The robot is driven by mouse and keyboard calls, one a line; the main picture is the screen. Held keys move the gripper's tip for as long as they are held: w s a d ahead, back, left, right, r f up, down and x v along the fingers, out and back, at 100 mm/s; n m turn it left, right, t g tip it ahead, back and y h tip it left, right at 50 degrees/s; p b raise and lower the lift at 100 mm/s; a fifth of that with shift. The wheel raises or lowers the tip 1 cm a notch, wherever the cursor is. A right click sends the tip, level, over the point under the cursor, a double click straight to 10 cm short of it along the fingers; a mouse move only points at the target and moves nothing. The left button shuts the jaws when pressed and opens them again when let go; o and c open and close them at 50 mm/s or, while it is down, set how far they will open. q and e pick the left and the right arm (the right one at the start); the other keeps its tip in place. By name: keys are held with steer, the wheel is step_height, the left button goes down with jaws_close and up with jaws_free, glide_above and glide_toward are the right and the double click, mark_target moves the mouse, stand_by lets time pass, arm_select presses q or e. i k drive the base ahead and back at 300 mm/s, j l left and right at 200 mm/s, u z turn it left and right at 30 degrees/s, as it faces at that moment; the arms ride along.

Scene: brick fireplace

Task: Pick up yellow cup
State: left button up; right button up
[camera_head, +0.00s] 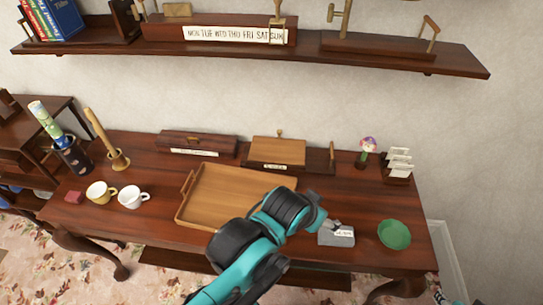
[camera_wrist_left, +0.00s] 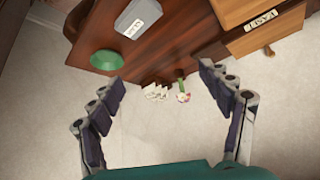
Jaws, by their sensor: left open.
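The yellow cup (camera_head: 100,192) stands upright at the left front of the wooden table (camera_head: 345,200) in the head view. A white cup (camera_head: 132,197) stands close to its right. My left arm comes in from the bottom middle, and its left gripper lies toward the right of the table, far from the yellow cup. In the left wrist view the gripper (camera_wrist_left: 162,75) is open with nothing between its fingers. The yellow cup is not in the left wrist view.
A wooden tray (camera_head: 225,195) lies mid-table. A grey labelled box (camera_head: 336,236) and a green bowl (camera_head: 394,234) are on the right. A small red block (camera_head: 74,197) lies left of the cups, with a pestle and mortar (camera_head: 117,160) behind. A shelf (camera_head: 330,50) overhangs the back.

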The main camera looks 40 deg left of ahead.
mark_target(100, 192)
steer(key=u, duration=3)
steer(key=z, duration=0.3)
steer(key=i+j+z, duration=0.15)
steer(key=z, duration=0.25)
steer(key=i+j+z, duration=0.1)
steer(key=j+z, duration=0.3)
steer(key=i+j+z, duration=0.1)
steer(key=z, duration=0.25)
steer(key=i+j+z, duration=0.2)
steer(key=j, duration=0.9)
steer(key=j+z, duration=0.15)
steer(key=j, duration=0.9)
